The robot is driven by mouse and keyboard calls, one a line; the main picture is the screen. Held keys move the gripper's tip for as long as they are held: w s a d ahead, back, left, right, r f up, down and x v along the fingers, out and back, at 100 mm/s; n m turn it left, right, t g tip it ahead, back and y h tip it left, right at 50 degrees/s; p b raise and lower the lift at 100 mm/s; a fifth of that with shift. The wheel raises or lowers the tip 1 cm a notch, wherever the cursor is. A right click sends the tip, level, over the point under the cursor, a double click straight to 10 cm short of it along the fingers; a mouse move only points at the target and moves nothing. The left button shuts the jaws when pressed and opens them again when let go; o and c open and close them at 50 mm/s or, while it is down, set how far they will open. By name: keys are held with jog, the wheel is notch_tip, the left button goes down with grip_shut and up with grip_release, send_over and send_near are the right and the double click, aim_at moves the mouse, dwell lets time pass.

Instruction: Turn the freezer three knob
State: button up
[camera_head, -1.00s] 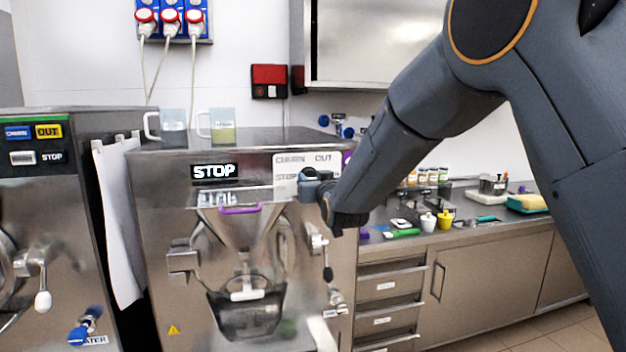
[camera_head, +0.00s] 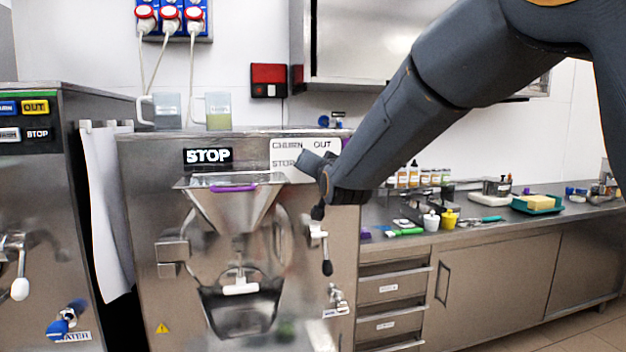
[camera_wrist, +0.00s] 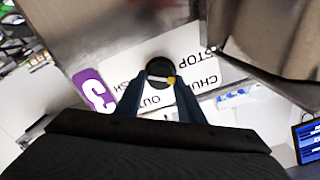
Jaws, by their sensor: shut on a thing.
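The freezer with the purple "3" tag (camera_wrist: 93,90) has a steel front (camera_head: 145,210). Its knob (camera_wrist: 160,70) is round and black with a pale bar and a yellow mark, on a white panel lettered CHURN, OUT and STOP (camera_head: 320,145). My gripper (camera_wrist: 160,82) is shut on the knob, one finger on each side of it in the wrist view. In the head view my gripper (camera_head: 312,163) is at the lower part of the panel, and it hides the knob there.
A hopper (camera_head: 235,210) and a black-tipped lever (camera_head: 326,266) are on the freezer front below my gripper. Two measuring jugs (camera_head: 217,110) stand on top. Another freezer (camera_head: 50,200) is at left. A counter (camera_head: 480,225) with small items is at right.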

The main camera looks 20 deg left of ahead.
jog(key=m+b, duration=0.5)
jog(key=b, duration=0.2)
jog(key=shift+f+m, duration=0.15)
jog(key=shift+m, duration=0.15)
jog(key=shift+b, duration=0.3)
jog(key=o, duration=1.1)
jog(key=shift+c, duration=0.2)
jog(key=shift+d, duration=0.1)
jog(key=b+v, duration=0.1)
jog(key=v, duration=0.6)
jog(key=shift+s+d+b, duration=0.2)
jog(key=shift+s+b, duration=0.1)
jog(key=shift+b, duration=0.05)
